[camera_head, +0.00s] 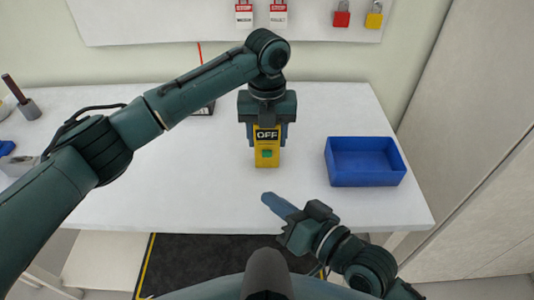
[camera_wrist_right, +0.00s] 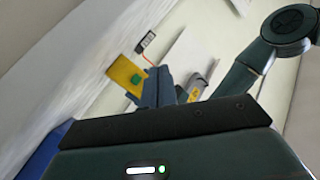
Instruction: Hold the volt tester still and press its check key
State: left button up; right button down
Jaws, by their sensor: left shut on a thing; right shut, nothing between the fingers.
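The volt tester (camera_head: 266,157) is yellow, with a dark display reading OFF and a green check key (camera_head: 267,153) below it. My left gripper (camera_head: 267,122) is shut on its far end, above the white table. My right gripper (camera_head: 272,200) is shut and empty, nearer the front edge, its tips pointing up and left towards the tester but apart from it. The right wrist view also shows the tester (camera_wrist_right: 121,70) and its green key (camera_wrist_right: 134,80), with my right fingers (camera_wrist_right: 154,90) beside it in the picture. The tester's far end is hidden by my left gripper.
A blue bin (camera_head: 366,178) stands right of the tester on the white table (camera_head: 190,190). A dark item with a red lead (camera_head: 204,109) lies behind my left arm. Padlocks (camera_head: 341,18) hang on the back board.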

pick_arm(q)
jog(key=shift+s+f, duration=0.1)
jog(key=shift+f, duration=0.2)
pick_arm(e)
jog(key=shift+s+a+f, duration=0.3)
jog(key=shift+f, duration=0.05)
jog(key=shift+w, duration=0.15)
jog(key=shift+w, duration=4.3)
jog(key=shift+w, duration=0.45)
jog(key=shift+w, duration=0.45)
jog(key=shift+s, duration=0.85)
